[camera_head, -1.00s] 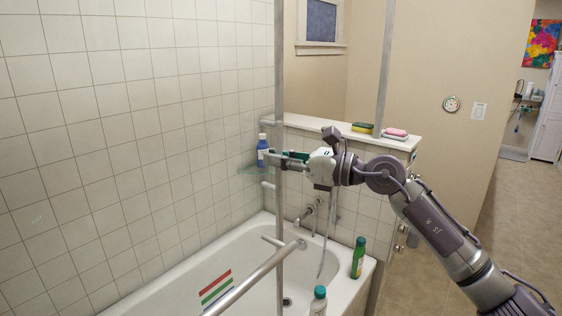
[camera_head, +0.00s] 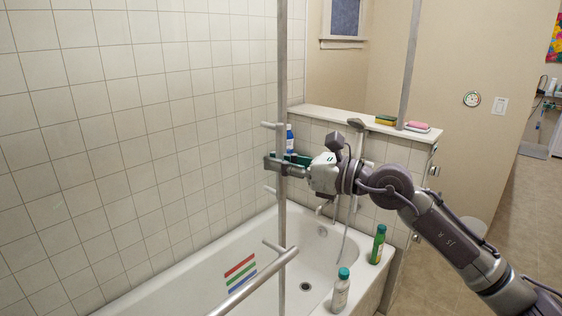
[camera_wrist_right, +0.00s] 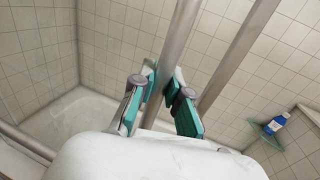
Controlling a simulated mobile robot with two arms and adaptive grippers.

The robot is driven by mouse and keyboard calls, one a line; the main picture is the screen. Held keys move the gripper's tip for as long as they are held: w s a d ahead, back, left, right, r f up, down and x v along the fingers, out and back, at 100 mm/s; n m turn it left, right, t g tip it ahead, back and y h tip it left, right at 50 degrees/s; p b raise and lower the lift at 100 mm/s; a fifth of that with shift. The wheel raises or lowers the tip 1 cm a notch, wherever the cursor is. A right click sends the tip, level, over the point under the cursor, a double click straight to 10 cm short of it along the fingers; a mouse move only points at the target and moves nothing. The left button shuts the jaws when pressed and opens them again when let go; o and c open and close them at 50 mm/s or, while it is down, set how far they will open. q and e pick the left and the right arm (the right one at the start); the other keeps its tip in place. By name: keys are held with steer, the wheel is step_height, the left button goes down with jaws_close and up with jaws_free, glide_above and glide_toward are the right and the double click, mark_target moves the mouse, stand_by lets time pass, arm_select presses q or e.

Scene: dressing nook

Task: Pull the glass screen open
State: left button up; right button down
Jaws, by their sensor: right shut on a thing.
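The glass screen is clear, so I mainly see its metal parts: an upright bar (camera_head: 282,80) with short stubs, and a slanted rail (camera_head: 256,284) low in front. My right gripper (camera_head: 284,166) reaches in from the right and is shut around an upright bar at mid-height. In the right wrist view, the green-lined fingers (camera_wrist_right: 165,95) sit on either side of a metal bar (camera_wrist_right: 180,35). I cannot tell whether this is the screen's handle or its frame edge. A second bar runs beside it to the right. My left gripper is out of view.
The white bathtub (camera_head: 312,250) lies behind the screen. A green bottle (camera_head: 378,244) and a white bottle (camera_head: 341,292) stand on its rim. A blue bottle (camera_head: 290,138) is in the corner. Sponges (camera_head: 386,120) lie on the ledge. Open floor (camera_head: 500,240) is at the right.

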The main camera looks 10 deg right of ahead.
steer(key=c, duration=1.1)
jaws_free()
steer(key=shift+s+a, duration=0.1)
steer(key=shift+a, duration=0.05)
steer(key=shift+c, duration=0.2)
steer(key=v, duration=1.2)
